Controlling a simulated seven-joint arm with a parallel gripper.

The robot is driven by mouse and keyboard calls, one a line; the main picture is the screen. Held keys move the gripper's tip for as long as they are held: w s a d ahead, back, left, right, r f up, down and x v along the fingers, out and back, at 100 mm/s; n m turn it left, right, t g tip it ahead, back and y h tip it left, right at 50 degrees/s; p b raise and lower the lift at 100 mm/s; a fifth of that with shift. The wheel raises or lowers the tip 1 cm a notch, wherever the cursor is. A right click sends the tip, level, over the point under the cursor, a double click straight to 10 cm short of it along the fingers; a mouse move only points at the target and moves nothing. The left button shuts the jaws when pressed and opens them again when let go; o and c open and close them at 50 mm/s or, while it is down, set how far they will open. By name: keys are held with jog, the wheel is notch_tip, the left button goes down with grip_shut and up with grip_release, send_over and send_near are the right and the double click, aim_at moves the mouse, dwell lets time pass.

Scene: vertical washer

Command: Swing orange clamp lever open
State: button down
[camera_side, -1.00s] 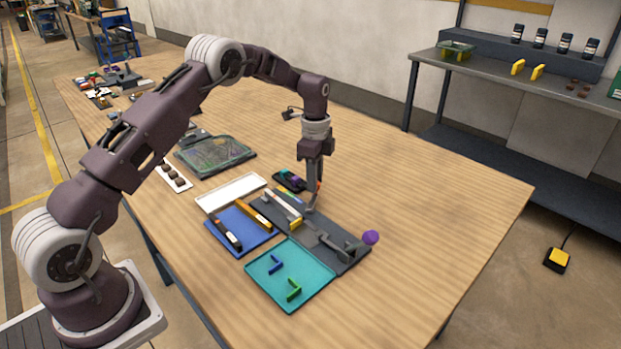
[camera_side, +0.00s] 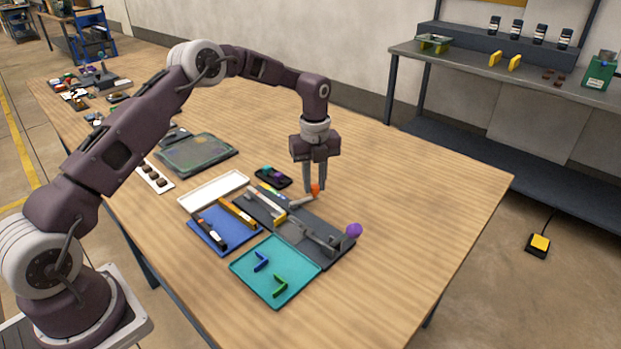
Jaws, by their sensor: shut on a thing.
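The orange clamp lever has an orange knob (camera_side: 315,190) and a grey lever arm (camera_side: 302,201) running down-left from it to the dark grey fixture plate (camera_side: 312,225). My gripper (camera_side: 315,188) points straight down at the plate's far edge, its fingers shut on the orange knob. The fingers partly cover the knob. The exact grip on it is small in view.
A purple knob (camera_side: 354,230) stands at the plate's right end. A teal tray (camera_side: 297,290), a blue tray (camera_side: 205,240) and a white tray (camera_side: 195,198) lie alongside. A small dark tray (camera_side: 282,182) sits just behind. The table to the right is clear.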

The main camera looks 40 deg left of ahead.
jog(key=m, duration=0.1)
jog(key=d+m, duration=0.1)
jog(key=m, duration=0.1)
jog(key=shift+s+d, duration=0.25)
jog(key=shift+s, duration=0.1)
jog(key=shift+s+d+m, duration=0.35)
jog(key=shift+d+m, duration=0.05)
jog(key=shift+m, duration=0.6)
jog(key=c, duration=1.2)
grip_release()
jog(key=shift+c, duration=0.2)
jog(key=shift+o, duration=0.2)
notch_tip(320, 180, up, 7)
